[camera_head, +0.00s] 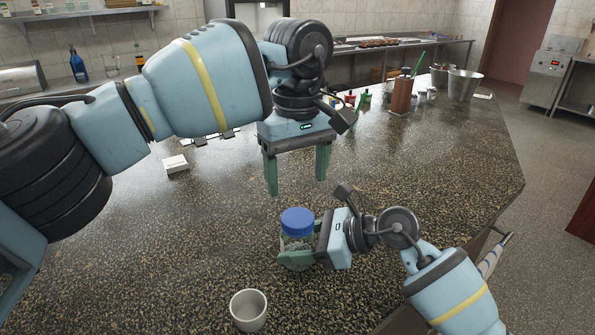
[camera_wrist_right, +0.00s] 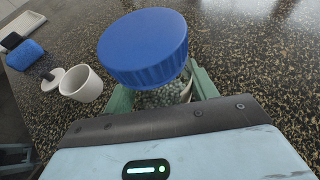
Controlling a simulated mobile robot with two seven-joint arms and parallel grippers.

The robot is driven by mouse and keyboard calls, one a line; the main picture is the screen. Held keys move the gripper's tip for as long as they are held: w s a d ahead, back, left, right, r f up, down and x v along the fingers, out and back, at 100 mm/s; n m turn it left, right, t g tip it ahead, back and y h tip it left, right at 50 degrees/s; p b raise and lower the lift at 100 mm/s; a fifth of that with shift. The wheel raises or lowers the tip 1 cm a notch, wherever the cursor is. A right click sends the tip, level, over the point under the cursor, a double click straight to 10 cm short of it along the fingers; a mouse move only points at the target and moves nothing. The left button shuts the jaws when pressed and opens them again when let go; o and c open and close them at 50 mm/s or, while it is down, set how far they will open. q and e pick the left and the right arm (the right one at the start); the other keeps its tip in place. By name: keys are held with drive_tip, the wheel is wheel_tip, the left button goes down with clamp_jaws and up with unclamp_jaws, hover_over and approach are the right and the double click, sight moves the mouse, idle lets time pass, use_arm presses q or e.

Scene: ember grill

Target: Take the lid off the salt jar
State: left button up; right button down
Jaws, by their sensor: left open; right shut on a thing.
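The salt jar (camera_head: 297,243) is a clear jar with pale grains inside, standing upright on the speckled counter. Its blue lid (camera_head: 297,222) sits on top; the lid (camera_wrist_right: 144,47) fills the upper middle of the right wrist view, with part of the jar body (camera_wrist_right: 165,95) below it. My right gripper (camera_head: 298,259) is shut on the jar's body from the right, below the lid. My left gripper (camera_head: 297,186) is open and empty, fingers pointing down, above and behind the jar in the head view.
A white cup (camera_head: 248,310) stands in front of the jar, to the left. A small white box (camera_head: 175,164) lies farther back on the left. A wooden holder (camera_head: 402,96) and metal buckets (camera_head: 464,85) stand at the far right.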

sight(298, 217)
use_arm(q)
drive_tip(key=m, duration=0.7)
drive_tip(key=shift+m, duration=0.3)
drive_tip(key=shift+f, duration=4)
